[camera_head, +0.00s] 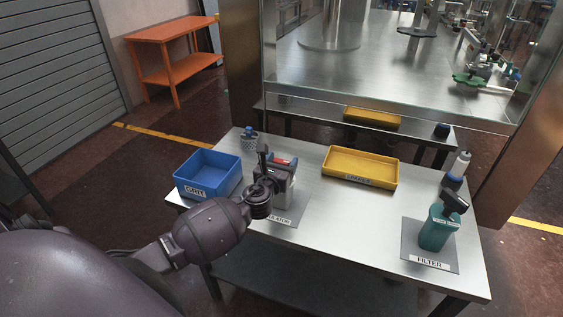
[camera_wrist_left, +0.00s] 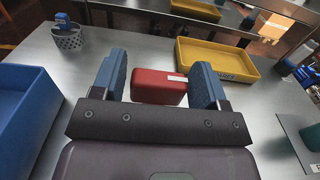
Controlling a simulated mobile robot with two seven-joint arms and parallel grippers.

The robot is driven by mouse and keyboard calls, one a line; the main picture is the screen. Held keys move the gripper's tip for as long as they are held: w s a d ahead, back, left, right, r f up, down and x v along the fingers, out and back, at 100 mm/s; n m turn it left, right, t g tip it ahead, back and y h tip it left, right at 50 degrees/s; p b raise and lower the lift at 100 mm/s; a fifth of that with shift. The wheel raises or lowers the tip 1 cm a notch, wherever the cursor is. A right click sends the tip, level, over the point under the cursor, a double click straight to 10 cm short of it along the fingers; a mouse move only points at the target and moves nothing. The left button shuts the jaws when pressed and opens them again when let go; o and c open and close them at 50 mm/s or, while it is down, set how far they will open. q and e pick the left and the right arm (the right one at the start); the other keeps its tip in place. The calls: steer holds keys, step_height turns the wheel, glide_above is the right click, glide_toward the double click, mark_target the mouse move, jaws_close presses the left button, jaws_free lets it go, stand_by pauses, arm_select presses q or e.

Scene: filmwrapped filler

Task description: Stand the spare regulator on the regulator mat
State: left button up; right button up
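The regulator (camera_head: 285,180) shows as a grey body with a red top, upright at the grey regulator mat (camera_head: 287,214), whose label is partly covered by my arm. I cannot tell whether its base touches the mat. My left gripper (camera_head: 275,165) is at the regulator. In the left wrist view, the red part (camera_wrist_left: 158,88) lies between the blue finger pads of my left gripper (camera_wrist_left: 160,80). A narrow gap seems to show on the left and hardly any on the right; contact is unclear. The regulator's lower body is hidden there. My right gripper is not in view.
A blue bin (camera_head: 208,174) stands left of the mat, with a perforated grey cup (camera_head: 249,143) behind it. A yellow tray (camera_head: 360,167) lies behind right. A teal container (camera_head: 436,230) stands on the filter mat (camera_head: 430,261). Bare table lies between the two mats.

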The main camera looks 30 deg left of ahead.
arm_select(q)
steer(key=shift+o, duration=0.8)
steer(key=shift+r, duration=0.2)
steer(key=v, duration=1.2)
steer(key=s+d+f+n+g+h, duration=0.2)
steer(key=s+f+n, duration=0.5)
steer(key=n, duration=0.9)
steer(key=s+d+f+n+g+h, duration=0.1)
steer(key=s+d+f+n+g, duration=0.2)
steer(key=n, duration=1.3)
steer(key=shift+s+d+f+n+g+h, duration=0.35)
steer(key=shift+s+d+f, duration=1.2)
steer(key=shift+s+f, duration=1.8)
steer(key=shift+s+r, duration=0.55)
steer(key=shift+r, duration=0.05)
